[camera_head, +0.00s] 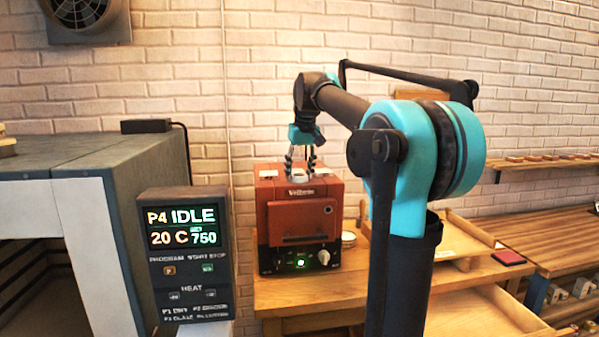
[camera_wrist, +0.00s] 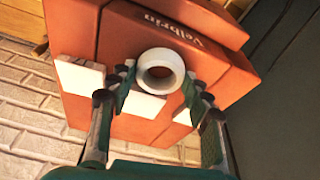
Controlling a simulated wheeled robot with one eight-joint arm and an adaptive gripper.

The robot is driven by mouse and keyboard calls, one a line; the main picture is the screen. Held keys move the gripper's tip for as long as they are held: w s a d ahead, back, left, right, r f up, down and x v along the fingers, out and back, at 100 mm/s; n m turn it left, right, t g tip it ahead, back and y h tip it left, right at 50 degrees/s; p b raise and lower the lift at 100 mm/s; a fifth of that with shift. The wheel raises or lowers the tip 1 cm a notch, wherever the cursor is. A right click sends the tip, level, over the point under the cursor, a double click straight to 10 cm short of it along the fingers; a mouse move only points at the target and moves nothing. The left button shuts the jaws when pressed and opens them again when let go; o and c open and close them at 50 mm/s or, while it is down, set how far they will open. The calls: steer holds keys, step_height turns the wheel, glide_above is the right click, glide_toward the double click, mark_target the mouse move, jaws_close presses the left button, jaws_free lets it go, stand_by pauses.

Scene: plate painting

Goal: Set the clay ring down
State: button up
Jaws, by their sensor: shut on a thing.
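The clay ring (camera_wrist: 161,56) is a small, pale, thick-walled ring. In the wrist view it sits between the two fingertips of my gripper (camera_wrist: 158,84), which is shut on it. In the head view my gripper (camera_head: 301,162) points down over the top of the red-orange Velbrin box (camera_head: 300,190), with a pale spot (camera_head: 295,174) at the fingertips. The box also fills the background of the wrist view (camera_wrist: 115,45). I cannot tell whether the ring touches the box top.
White flat patches (camera_wrist: 80,76) show on the box top around the ring. The box stands on a wooden table (camera_head: 310,291). A controller reading IDLE (camera_head: 185,255) and a large grey kiln (camera_head: 80,165) stand at the left. A wooden tray (camera_head: 455,243) lies right, partly behind my arm.

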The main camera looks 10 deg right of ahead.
steer(key=o, duration=1.2)
steer(key=shift+f, duration=0.1)
steer(key=shift+c, duration=0.2)
